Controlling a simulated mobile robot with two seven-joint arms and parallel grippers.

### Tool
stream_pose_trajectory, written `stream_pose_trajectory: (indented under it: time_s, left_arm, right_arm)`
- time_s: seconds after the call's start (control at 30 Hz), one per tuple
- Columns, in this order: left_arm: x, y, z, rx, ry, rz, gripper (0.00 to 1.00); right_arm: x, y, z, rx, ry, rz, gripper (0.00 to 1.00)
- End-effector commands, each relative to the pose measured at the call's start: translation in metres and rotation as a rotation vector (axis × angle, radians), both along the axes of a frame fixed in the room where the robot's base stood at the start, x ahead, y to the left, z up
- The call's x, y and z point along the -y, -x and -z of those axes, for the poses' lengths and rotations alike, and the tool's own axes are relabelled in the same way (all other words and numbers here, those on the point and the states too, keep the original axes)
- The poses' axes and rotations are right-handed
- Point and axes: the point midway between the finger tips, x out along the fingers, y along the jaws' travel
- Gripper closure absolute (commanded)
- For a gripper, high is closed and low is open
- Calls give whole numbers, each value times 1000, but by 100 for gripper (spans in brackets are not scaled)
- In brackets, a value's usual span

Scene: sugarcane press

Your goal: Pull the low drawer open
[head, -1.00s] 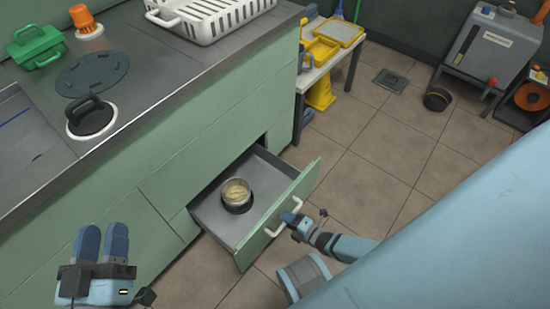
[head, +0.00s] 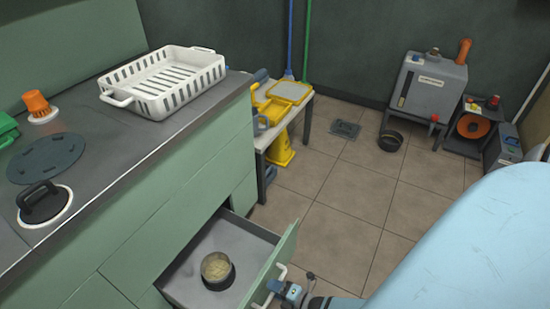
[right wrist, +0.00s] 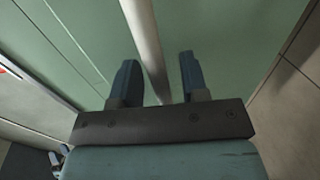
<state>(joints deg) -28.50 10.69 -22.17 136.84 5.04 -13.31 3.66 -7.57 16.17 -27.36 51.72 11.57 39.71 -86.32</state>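The low drawer (head: 245,239) stands pulled out from the green cabinet, its grey inside showing. Its green front (head: 286,245) faces the open floor, and a small round tin with pale contents (head: 216,267) stands inside. The drawer's pale bar handle (head: 281,272) also shows in the right wrist view (right wrist: 147,45). My right gripper (head: 283,291) is at the handle. In the right wrist view its two dark fingers (right wrist: 160,78) are apart, with the bar running between them and a gap beside the right finger.
A white basket (head: 165,82), an orange-topped item (head: 38,106) and a black-handled lid (head: 43,203) are on the counter. A small table with yellow trays (head: 285,98) stands beyond the cabinet. A grey machine (head: 428,88) and a dark bowl (head: 390,140) are farther back. Tiled floor (head: 330,235) is clear beyond the drawer.

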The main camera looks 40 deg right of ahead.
Motion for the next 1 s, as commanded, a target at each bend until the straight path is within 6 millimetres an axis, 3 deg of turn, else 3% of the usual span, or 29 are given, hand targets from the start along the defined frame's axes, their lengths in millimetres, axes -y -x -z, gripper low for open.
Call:
stream_pose_trajectory:
  time_s: [0.23,0.37,0.5,0.6,0.8,1.0]
  left_arm:
    - [0,0,0,-1,0,0,57]
    - [-1,0,-2,-8,-9,-1,57]
    - [-5,-1,4,-53,-44,-12,57]
    - [-11,2,31,-145,-82,-32,57]
    - [-18,5,47,-217,-132,-45,57]
    - [-23,8,56,-258,-161,-53,57]
  right_arm:
    - [-1,1,-1,1,-1,-1,59]
    - [3,11,-4,-1,0,-2,59]
    - [11,35,-10,-3,0,-1,59]
    - [19,58,-15,-3,1,-2,59]
    - [34,98,-23,-2,0,-1,59]
    - [43,121,-28,0,-1,0,59]
